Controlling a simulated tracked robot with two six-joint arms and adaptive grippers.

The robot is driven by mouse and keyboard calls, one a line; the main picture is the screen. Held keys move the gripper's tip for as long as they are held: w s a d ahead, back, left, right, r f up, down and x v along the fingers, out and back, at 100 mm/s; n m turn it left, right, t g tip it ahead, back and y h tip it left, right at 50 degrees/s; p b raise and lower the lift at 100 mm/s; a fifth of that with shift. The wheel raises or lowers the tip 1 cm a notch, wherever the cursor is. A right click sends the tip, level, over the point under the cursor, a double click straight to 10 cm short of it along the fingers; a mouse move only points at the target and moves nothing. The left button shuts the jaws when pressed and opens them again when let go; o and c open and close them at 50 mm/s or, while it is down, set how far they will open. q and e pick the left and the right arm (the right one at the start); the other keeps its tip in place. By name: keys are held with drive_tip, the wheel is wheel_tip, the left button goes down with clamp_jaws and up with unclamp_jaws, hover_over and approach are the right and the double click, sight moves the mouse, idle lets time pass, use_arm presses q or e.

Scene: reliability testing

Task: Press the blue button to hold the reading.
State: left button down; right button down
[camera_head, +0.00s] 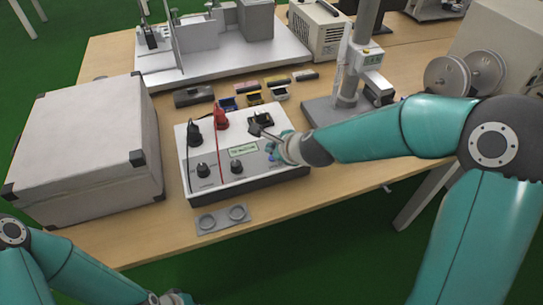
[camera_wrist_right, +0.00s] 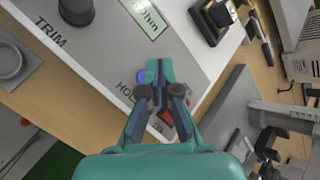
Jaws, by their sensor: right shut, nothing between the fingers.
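The blue button (camera_wrist_right: 141,76) sits on the instrument's grey panel by the partly covered HOLD label. In the wrist view it shows just left of my right fingertips, partly covered by them. In the head view a small blue spot (camera_head: 271,157) shows beside the gripper. My right gripper (camera_wrist_right: 158,66) is shut and empty over the panel; I cannot tell whether it touches the button. It also shows in the head view (camera_head: 271,143). The instrument (camera_head: 245,190) is a white box with a green display (camera_head: 243,149). My left gripper (camera_head: 172,298) is at the bottom edge, mostly cut off.
Black knobs (camera_head: 203,169) and red and black plugs with leads stand on the panel. A red part (camera_wrist_right: 166,113) shows between my right fingers. A white case (camera_head: 85,140) is at left, a stand (camera_head: 345,85) at right. A grey two-ring plate (camera_head: 222,219) lies in front.

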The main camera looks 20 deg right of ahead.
idle(0.5)
drive_tip(key=shift+f+b, duration=0.4)
drive_tip(key=shift+b, duration=0.05)
drive_tip(key=shift+f+b, duration=0.45)
idle(0.5)
drive_tip(key=shift+r, duration=0.1)
drive_tip(key=shift+r+p, duration=0.85)
drive_tip(key=shift+p, duration=0.05)
wheel_tip(320, 180, up, 6)
drive_tip(key=p, duration=0.5)
drive_tip(key=shift+p, duration=0.4)
